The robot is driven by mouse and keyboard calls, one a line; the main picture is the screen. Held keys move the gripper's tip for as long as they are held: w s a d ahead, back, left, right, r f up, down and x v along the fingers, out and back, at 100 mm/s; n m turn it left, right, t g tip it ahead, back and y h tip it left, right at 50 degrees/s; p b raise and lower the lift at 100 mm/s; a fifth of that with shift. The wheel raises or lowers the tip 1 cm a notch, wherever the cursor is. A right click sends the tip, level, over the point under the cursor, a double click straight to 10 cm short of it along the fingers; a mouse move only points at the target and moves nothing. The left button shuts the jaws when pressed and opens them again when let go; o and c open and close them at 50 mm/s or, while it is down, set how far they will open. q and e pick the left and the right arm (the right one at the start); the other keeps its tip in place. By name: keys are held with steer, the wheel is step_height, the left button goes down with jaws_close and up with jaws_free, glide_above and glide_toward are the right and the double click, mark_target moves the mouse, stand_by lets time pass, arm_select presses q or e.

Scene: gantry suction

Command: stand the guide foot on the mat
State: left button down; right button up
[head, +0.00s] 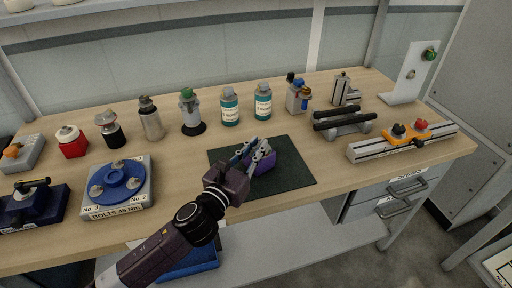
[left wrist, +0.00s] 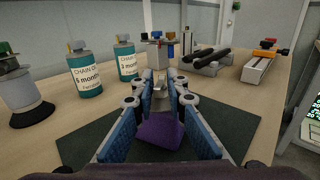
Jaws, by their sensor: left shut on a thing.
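The dark green mat (head: 225,158) lies flat on the wooden bench in the middle of the head view; it spreads under the gripper in the left wrist view (left wrist: 235,125). The guide foot appears as a purple block (head: 290,161) over the mat. In the left wrist view the purple block (left wrist: 158,133) shows between the blue finger pads, with a pale metal piece (left wrist: 160,98) near the fingertips. My left gripper (head: 263,155) is shut on the guide foot, whose middle the fingers partly hide. I cannot tell whether it touches the mat. My right gripper is not in view.
Teal chain oil bottles (head: 230,107) and a green-topped bottle (head: 191,112) stand behind the mat. A blue disc on a bolt tray (head: 121,182) is to its left. Black bars (head: 342,122) and a metal rail with orange clamp (head: 404,141) lie to its right.

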arm_select(q)
steer(key=shift+r, duration=0.1)
steer(key=c, duration=2.3)
jaws_free()
steer(key=shift+f, duration=0.2)
steer(key=shift+c, duration=0.2)
steer(key=o, duration=0.4)
steer(key=shift+s+r, duration=0.1)
steer(key=shift+r, duration=0.05)
steer(key=b+v, duration=0.1)
steer(key=v, duration=0.9)
steer(key=shift+s+a, duration=0.15)
steer(key=shift+s, duration=0.1)
steer(key=shift+s+a, duration=0.3)
steer(key=shift+s, duration=0.3)
